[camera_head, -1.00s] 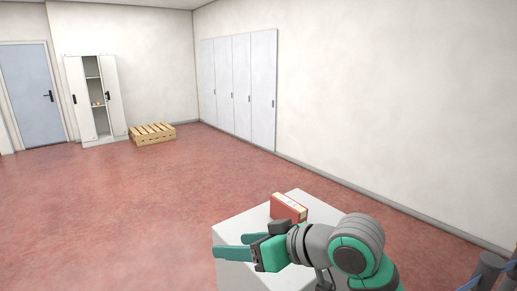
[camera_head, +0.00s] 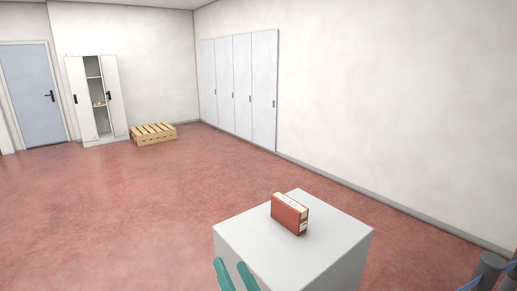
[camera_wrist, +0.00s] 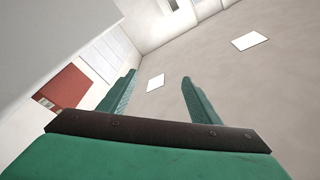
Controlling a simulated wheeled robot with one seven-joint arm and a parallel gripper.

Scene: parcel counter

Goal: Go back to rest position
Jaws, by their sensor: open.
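My gripper (camera_head: 234,274) shows only its two green fingertips at the bottom edge of the head view, beside the near left edge of the white counter. In the wrist view my gripper (camera_wrist: 157,92) is open, with nothing between its fingers. A red box with a pale top (camera_head: 289,214) stands on the counter, apart from my gripper. It also shows in the wrist view as a red patch (camera_wrist: 70,87) left of the fingers.
The white counter (camera_head: 335,235) is otherwise bare. A wooden pallet stack (camera_head: 153,137), an open locker (camera_head: 83,115) and closed lockers (camera_head: 240,90) stand along the far walls. A blue door (camera_head: 28,90) is at far left. The red floor (camera_head: 120,210) between is clear.

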